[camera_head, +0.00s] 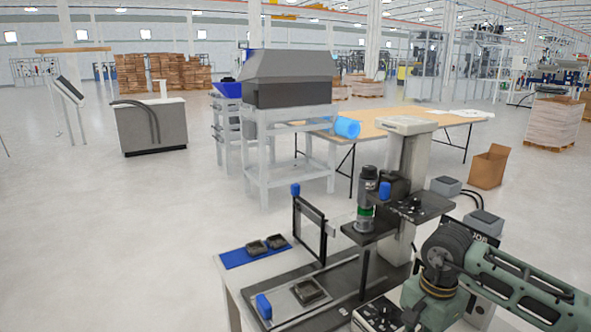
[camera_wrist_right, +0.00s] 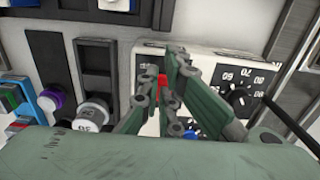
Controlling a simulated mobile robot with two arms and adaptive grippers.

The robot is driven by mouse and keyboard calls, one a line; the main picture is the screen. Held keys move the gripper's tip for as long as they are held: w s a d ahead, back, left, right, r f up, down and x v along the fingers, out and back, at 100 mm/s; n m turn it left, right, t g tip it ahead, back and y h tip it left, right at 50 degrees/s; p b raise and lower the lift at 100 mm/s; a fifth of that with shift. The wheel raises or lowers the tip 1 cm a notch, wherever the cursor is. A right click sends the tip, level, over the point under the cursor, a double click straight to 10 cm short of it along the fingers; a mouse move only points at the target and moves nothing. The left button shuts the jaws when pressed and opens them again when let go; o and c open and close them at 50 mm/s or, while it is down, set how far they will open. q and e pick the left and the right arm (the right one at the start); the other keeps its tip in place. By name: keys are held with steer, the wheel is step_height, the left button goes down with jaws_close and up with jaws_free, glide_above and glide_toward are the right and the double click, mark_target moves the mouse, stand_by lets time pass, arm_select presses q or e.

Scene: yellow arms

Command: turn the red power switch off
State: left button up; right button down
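The red power switch (camera_wrist_right: 162,80) shows as a small red patch on a pale control panel in the right wrist view. The fingers of my right gripper (camera_wrist_right: 164,76) are in front of it and hide most of it. Their tips are close together around the red patch. I cannot tell whether they touch it, or which way the switch is set. In the head view my green right arm (camera_head: 448,262) reaches in from the right over the front of the bench machine; its fingers and the switch cannot be made out there. My left gripper is in neither view.
A black numbered dial (camera_wrist_right: 240,97) is right of the fingers on the panel. A white knob (camera_wrist_right: 92,115) and a purple button (camera_wrist_right: 50,99) are to the left. In the head view, a microscope-like device (camera_head: 366,205) stands over the workbench. Open floor (camera_head: 110,230) lies left.

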steer(key=shift+s+d+f, duration=0.3)
steer(key=shift+s+f, duration=0.15)
steer(key=shift+f, duration=0.15)
steer(key=shift+a, duration=0.1)
steer(key=shift+s+a, duration=0.15)
steer(key=shift+s+a+b, duration=0.1)
steer(key=shift+b, duration=0.2)
steer(key=shift+r, duration=0.15)
steer(key=r+p, duration=0.1)
steer(key=r, duration=0.1)
steer(key=r+p, duration=0.2)
steer(key=r, duration=0.1)
steer(key=shift+d+r, duration=0.3)
steer(key=shift+r, duration=0.25)
steer(key=shift+w, duration=0.2)
